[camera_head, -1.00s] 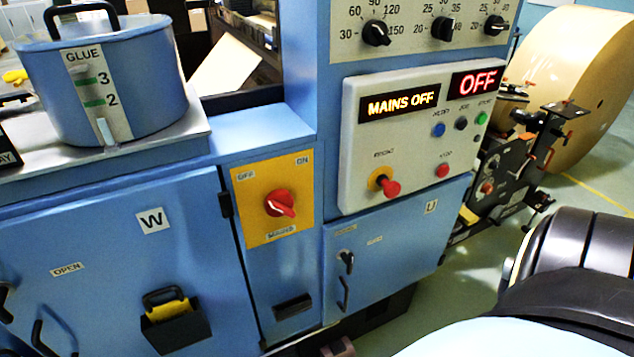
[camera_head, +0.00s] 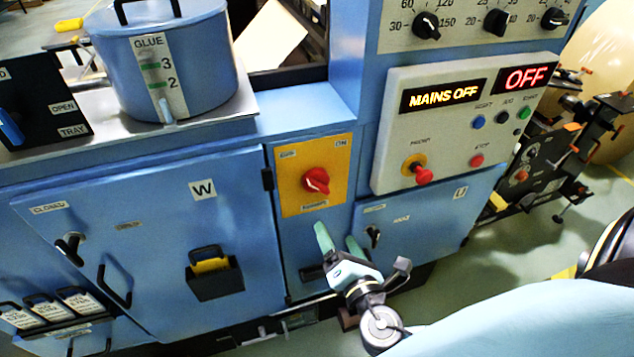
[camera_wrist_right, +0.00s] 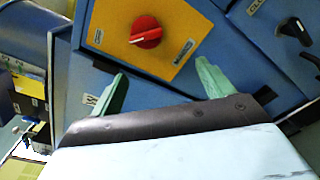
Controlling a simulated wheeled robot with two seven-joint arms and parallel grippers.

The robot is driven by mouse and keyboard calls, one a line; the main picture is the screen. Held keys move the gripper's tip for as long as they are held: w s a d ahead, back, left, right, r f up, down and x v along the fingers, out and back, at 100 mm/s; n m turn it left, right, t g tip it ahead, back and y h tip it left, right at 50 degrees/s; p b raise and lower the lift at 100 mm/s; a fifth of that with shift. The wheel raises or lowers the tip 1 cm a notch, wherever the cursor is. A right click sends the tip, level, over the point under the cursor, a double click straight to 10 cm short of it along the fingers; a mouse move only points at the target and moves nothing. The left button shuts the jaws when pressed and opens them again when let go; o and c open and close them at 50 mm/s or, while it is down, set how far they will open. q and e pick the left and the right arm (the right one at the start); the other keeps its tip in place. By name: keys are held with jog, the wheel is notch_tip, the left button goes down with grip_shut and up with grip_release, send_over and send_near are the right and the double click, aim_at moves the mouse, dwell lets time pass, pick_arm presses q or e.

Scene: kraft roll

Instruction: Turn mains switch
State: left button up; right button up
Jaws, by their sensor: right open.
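The mains switch is a red rotary knob (camera_head: 316,180) on a yellow plate (camera_head: 290,202) with OFF and ON labels, on the blue machine front. Its white mark points to the lower right in the head view. The display (camera_head: 444,95) reads MAINS OFF. My right gripper (camera_head: 339,241) is open and empty, below the yellow plate. In the right wrist view the knob (camera_wrist_right: 146,31) lies beyond and between the green fingertips (camera_wrist_right: 163,75), apart from them. My left gripper is not in view.
A control panel (camera_head: 389,161) with buttons and a red knob (camera_head: 423,174) juts out right of the switch. A glue pot (camera_head: 203,72) stands on the ledge at upper left. A small black bin (camera_head: 216,283) sticks out from the W door.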

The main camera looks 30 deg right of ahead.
aim_at(317, 189)
jog(key=shift+t, duration=0.3)
jog(key=x, duration=0.4)
jog(key=r+p+x, duration=0.1)
jog(key=x, duration=0.4)
jog(key=r+p+x, duration=0.1)
jog(key=x, duration=0.3)
jog(key=shift+w+a, duration=0.1)
jog(key=shift+w, duration=0.1)
jog(key=c, duration=1)
